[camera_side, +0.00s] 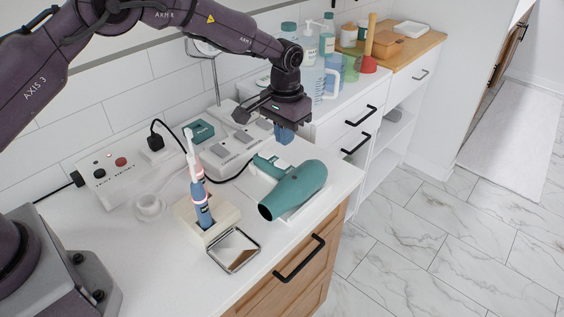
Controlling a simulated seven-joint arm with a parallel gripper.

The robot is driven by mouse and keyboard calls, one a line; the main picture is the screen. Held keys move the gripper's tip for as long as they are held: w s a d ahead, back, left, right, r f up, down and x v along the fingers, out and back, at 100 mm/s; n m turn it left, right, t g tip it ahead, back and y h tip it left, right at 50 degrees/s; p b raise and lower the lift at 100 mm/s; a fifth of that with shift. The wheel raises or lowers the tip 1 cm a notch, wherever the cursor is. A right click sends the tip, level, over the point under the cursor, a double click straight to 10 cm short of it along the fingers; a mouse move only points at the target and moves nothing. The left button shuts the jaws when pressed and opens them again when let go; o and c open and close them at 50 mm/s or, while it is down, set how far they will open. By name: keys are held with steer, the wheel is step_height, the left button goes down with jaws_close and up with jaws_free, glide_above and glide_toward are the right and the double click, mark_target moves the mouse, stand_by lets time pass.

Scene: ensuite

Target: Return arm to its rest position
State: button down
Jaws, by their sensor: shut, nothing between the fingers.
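My gripper (285,134) hangs at the end of my arm, pointing down above the back right part of the white counter. Its blue fingers are together with nothing held between them. It is apart from the teal hair dryer (297,189), which lies below and in front of it on a pale tray or pad. A blue and pink electric toothbrush (199,184) stands upright in a beige holder (228,215) to the left of the hair dryer.
A small square mirror (234,250) lies near the counter's front edge.

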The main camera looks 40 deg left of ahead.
steer(key=shift+r, duration=0.25)
steer(key=shift+f, duration=0.1)
steer(key=s+a+r+t, duration=0.2)
steer(key=s+r, duration=0.5)
steer(key=s, duration=0.4)
steer(key=s+a+r+t, duration=0.1)
steer(key=s+a+r, duration=0.1)
steer(key=s+r, duration=0.5)
steer(key=s+a+r+t, duration=0.2)
steer(key=s+r, duration=0.6)
steer(key=s, duration=0.7)
steer(key=shift+a+t, duration=0.3)
steer(key=shift+a, duration=0.15)
